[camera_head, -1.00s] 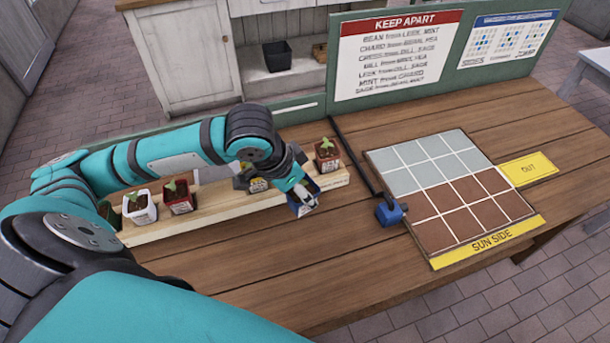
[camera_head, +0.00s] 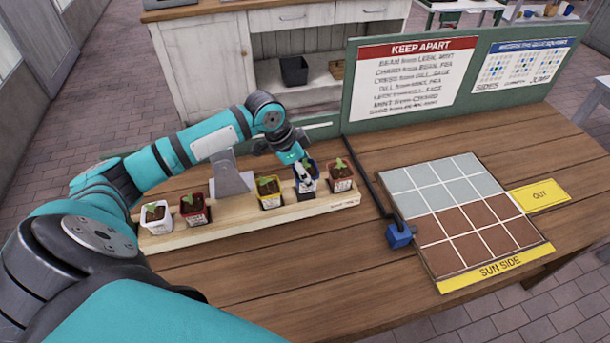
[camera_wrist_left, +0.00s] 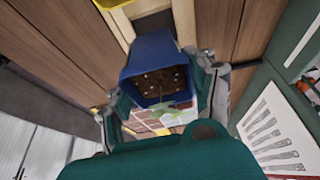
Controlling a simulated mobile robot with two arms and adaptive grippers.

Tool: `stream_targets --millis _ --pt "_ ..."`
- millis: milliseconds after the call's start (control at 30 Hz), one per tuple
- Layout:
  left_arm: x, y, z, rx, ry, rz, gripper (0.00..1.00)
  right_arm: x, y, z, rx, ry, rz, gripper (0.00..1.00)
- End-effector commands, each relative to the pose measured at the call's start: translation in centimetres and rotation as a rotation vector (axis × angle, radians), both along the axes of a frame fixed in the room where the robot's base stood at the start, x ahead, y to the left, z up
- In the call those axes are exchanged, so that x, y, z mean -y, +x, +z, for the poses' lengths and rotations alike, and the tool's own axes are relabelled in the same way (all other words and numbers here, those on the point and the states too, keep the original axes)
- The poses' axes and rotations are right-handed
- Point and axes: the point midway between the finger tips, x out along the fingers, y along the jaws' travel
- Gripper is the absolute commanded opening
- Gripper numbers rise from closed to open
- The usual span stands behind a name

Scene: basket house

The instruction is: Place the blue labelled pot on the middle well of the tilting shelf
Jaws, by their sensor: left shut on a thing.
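The blue pot (camera_head: 306,185) has a white label and holds soil and a seedling. My left gripper (camera_head: 303,168) is shut on it, with the fingers on its sides in the left wrist view (camera_wrist_left: 152,58). The pot is roughly upright over the right part of the wooden shelf (camera_head: 335,204), between the yellow pot (camera_head: 270,193) and the brown-red pot (camera_head: 341,176). I cannot tell whether its base touches the shelf. A dark square well (camera_wrist_left: 154,22) shows beyond the pot in the wrist view. My right gripper is not in view.
A white pot (camera_head: 156,218) and a red pot (camera_head: 194,208) stand at the shelf's left. A grey bracket (camera_head: 231,178) rises near its middle. The table in front is clear.

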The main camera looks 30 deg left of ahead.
Motion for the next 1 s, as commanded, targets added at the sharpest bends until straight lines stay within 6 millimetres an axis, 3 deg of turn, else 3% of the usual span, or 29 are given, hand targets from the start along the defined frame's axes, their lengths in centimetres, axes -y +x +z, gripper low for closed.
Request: stream_targets --millis 167,400,667,700,900,1000 --pt "-0.2 0.5 -0.6 -0.002 -0.001 -0.001 0.17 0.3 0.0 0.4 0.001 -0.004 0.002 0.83" --pt "-0.2 0.4 -3.4 -0.001 0.001 0.0 0.17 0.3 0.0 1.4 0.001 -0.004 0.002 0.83" --pt "-0.3 0.4 -3.6 0.001 0.002 0.0 0.17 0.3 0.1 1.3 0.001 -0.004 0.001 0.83" --pt "-0.3 0.4 -3.8 0.0 0.002 -0.001 0.58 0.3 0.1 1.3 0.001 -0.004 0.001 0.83" --pt "-0.3 0.4 -3.7 0.0 0.001 0.0 0.83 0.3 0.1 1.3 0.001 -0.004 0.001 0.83" --pt "-0.3 0.4 -3.7 0.0 0.001 0.0 0.83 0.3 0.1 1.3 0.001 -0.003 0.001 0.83"
